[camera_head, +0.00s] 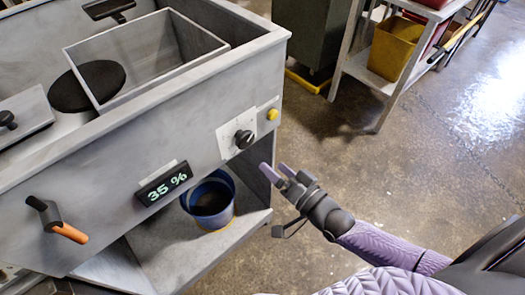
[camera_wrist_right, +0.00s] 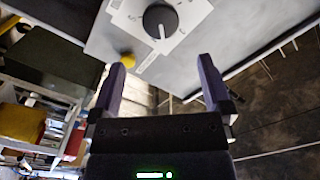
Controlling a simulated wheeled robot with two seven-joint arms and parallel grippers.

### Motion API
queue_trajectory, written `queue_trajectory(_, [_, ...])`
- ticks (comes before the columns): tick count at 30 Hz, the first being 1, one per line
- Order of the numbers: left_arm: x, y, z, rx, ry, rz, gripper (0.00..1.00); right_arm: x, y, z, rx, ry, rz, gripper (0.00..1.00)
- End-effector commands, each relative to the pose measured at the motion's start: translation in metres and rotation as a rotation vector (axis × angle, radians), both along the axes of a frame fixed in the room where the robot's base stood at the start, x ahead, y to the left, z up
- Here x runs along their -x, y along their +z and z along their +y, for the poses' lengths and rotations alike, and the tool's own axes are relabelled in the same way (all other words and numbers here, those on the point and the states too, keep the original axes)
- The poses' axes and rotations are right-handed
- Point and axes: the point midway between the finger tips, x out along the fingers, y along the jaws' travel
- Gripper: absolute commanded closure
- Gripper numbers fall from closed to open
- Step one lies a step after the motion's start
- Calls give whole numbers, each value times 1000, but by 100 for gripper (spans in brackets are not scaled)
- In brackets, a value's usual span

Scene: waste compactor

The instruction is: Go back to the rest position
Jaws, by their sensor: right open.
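My right gripper (camera_head: 276,172) is open and empty in the head view, to the right of the compactor's front panel and below the black knob (camera_head: 244,139). In the right wrist view its two purple fingers (camera_wrist_right: 161,85) are spread apart with nothing between them. The knob also shows ahead of them in that view (camera_wrist_right: 160,21), apart from the fingertips. The grey waste compactor (camera_head: 120,160) fills the left of the head view. Its display (camera_head: 165,184) reads 35 %. My left gripper is not in view.
A yellow button (camera_head: 272,114) sits beside the knob. An orange-tipped handle (camera_head: 60,226) sticks out at the lower left. A blue bucket (camera_head: 213,196) stands on the lower shelf. A rack with a yellow bin (camera_head: 394,48) stands behind. The floor on the right is clear.

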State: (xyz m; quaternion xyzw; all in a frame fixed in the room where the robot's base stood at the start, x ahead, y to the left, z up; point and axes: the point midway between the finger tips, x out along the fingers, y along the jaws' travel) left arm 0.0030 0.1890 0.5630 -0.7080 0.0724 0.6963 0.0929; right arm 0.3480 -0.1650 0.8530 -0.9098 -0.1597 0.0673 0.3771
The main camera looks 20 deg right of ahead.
Motion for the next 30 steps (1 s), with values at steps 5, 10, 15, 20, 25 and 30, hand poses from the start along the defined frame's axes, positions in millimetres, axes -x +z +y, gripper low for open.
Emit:
queue_trajectory(5, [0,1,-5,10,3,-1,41,6,0,-2,0,0,-1,0])
queue_trajectory(10, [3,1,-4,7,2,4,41,6,0,-2,0,0,-1,0])
queue_trajectory(15, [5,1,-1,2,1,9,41,6,-5,-3,13,-4,9,0])
queue_trajectory(20, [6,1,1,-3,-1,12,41,38,-95,-21,304,-44,247,0])
queue_trajectory(25, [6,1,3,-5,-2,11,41,159,-227,-40,742,79,731,0])
queue_trajectory(30, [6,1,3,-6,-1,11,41,289,-281,-33,965,344,1092,0])
